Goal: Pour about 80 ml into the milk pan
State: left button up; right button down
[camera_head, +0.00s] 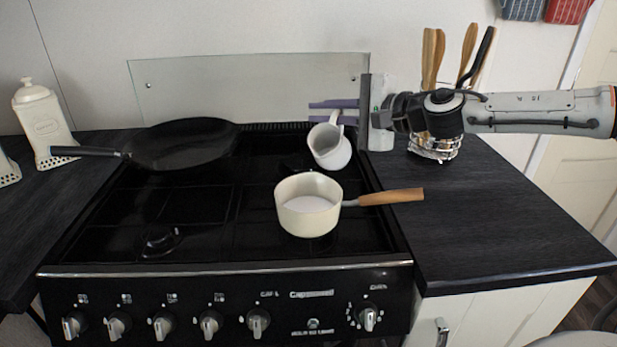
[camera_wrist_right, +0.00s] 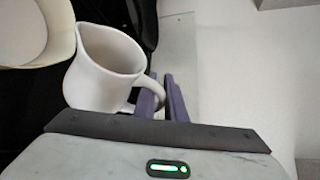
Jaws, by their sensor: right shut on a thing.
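The milk pan (camera_head: 308,222) is cream with a wooden handle (camera_head: 390,197) pointing right. It stands on the right front of the hob, with white contents inside. A white jug (camera_head: 331,150) is held in the air behind the pan, tilted with its mouth towards the pan. My right gripper (camera_head: 335,110) is shut on the jug's handle. In the right wrist view the jug (camera_wrist_right: 103,75) shows its spout towards the pan (camera_wrist_right: 30,30), and the purple fingers (camera_wrist_right: 165,98) are at its handle. No stream of liquid shows between jug and pan. My left gripper is not in view.
A black frying pan (camera_head: 182,144) sits on the back left of the hob (camera_head: 205,225). A utensil holder (camera_head: 434,148) stands behind my right arm. A cream canister (camera_head: 44,120) stands at the left. The right worktop (camera_head: 480,225) is clear in front.

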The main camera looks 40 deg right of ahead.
dwell(0.9)
